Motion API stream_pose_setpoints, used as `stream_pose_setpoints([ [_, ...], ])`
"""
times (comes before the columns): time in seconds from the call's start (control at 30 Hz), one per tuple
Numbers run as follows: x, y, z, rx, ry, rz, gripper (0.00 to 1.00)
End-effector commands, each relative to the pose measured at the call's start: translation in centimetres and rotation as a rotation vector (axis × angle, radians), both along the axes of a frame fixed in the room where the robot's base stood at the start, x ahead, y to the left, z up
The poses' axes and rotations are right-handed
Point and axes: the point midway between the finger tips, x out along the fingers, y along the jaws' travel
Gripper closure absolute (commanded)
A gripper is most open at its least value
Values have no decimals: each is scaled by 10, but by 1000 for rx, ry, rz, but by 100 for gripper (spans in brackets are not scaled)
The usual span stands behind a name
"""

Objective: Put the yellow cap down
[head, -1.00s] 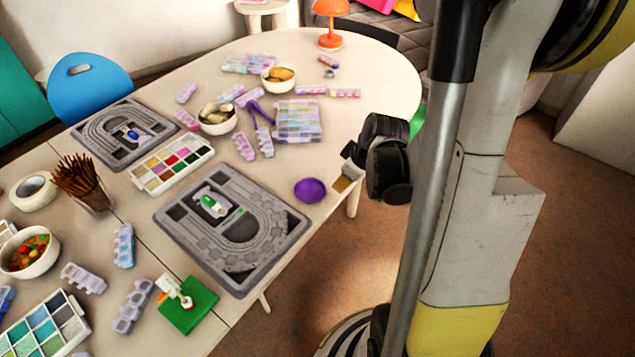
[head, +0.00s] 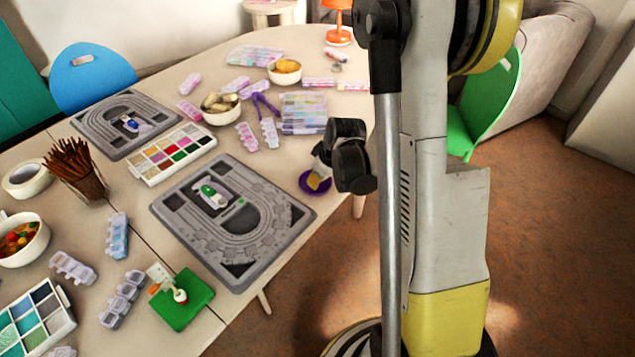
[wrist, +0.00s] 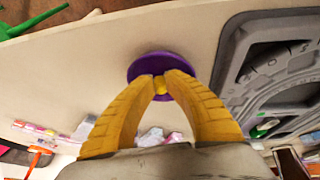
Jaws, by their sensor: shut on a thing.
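My gripper (wrist: 160,88) has its two yellow fingers closed together at the tips on a small yellow cap (wrist: 160,83). In the wrist view the cap shows between the fingertips, in front of a round purple dish (wrist: 150,62). In the head view the gripper (head: 317,180) points down at the purple dish (head: 307,189), near the table's right edge. The fingers hide part of the dish. I cannot tell whether the cap touches it. The cap cannot be made out in the head view.
A grey bead board (head: 270,262) lies just left of the dish. A clear bead organizer (head: 303,114) and a purple tool (head: 264,104) lie behind. A green chair (head: 487,105) stands beyond the table's right edge. Bare tabletop surrounds the dish's far side.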

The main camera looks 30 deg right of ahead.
Motion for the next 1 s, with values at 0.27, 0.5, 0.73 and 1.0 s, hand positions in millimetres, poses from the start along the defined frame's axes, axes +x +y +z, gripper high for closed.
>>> stream_pose_setpoints([
  [0.27,0,0,-3,0,0,0,94],
  [0.5,0,0,-4,0,0,0,77],
  [0.73,0,0,0,0,0,0,77],
  [1.0,-20,-1,53,1,0,-2,77],
])
